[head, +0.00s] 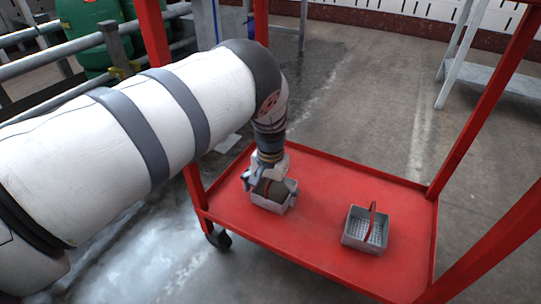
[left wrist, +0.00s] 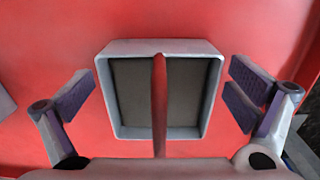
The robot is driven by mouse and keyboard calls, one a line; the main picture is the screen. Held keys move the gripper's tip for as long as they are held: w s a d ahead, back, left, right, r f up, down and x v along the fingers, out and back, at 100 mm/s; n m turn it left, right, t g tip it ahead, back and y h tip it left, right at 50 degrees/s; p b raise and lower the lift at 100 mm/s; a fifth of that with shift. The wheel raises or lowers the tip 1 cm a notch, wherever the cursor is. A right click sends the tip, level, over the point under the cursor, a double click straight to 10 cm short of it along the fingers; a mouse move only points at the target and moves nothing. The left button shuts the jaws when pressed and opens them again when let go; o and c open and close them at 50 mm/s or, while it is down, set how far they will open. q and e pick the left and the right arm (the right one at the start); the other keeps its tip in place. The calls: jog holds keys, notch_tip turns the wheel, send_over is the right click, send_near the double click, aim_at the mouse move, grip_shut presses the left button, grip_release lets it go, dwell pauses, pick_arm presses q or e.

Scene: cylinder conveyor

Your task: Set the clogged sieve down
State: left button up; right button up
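The clogged sieve (head: 272,205) is a grey square basket with a dark, filled bottom, standing on the red cart shelf (head: 325,190). In the left wrist view the sieve (left wrist: 190,46) shows from above, with a red handle (left wrist: 159,100) across its middle. My left gripper (head: 268,184) is right above it, pointing down. In the left wrist view its fingers (left wrist: 163,93) are spread wide on either side of the sieve, apart from the handle and walls. It is open and holds nothing. My right gripper is not in view.
A second grey sieve (head: 364,230) with clear holes and a red handle stands to the right on the same shelf. Red posts (head: 490,110) rise at the cart's corners. The shelf between the sieves is free. Green barrels (head: 90,25) stand behind railings at upper left.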

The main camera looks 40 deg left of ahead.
aim_at(270, 181)
pick_arm(q)
notch_tip(270, 181, up, 7)
jog(key=p, duration=0.3)
jog(key=shift+r, duration=0.55)
jog(key=shift+f, duration=0.15)
